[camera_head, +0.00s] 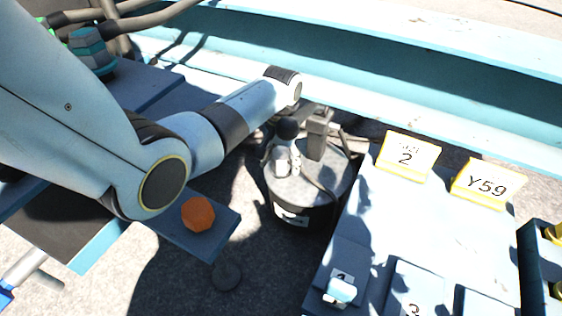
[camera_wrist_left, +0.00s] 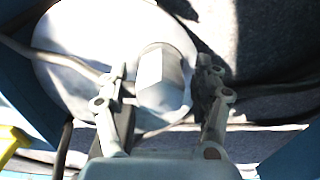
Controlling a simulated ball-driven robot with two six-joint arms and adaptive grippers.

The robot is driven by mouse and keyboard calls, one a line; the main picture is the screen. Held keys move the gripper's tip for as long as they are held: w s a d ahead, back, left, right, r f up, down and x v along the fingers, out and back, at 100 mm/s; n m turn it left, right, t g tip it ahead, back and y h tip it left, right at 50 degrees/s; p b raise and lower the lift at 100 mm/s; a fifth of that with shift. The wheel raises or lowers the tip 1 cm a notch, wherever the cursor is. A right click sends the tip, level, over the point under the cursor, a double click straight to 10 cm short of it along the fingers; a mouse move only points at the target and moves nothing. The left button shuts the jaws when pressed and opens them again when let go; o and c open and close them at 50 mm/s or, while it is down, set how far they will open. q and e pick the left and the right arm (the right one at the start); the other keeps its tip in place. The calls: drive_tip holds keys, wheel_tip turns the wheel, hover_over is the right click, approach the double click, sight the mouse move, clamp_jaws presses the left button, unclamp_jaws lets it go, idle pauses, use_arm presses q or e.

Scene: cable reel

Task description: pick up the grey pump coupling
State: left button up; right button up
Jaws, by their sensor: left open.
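The grey pump coupling (camera_wrist_left: 163,80) is a short rounded cylinder with a paler patch on its side. It sits on the pale round top (camera_wrist_left: 70,45) of a drum in the left wrist view. My left gripper (camera_wrist_left: 163,92) is open, with one finger on each side of the coupling; whether they touch it is unclear. In the head view, my left gripper (camera_head: 300,148) is over the drum (camera_head: 335,178), and the coupling (camera_head: 282,161) shows as a small pale grey shape partly hidden by the gripper. My right gripper is not in view.
A teal fitting (camera_head: 92,50) is at upper left. Cables lie around the drum.

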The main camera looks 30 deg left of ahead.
use_arm(q)
drive_tip(key=c, duration=1.3)
drive_tip(key=shift+c, duration=0.2)
drive_tip(key=shift+r, duration=0.15)
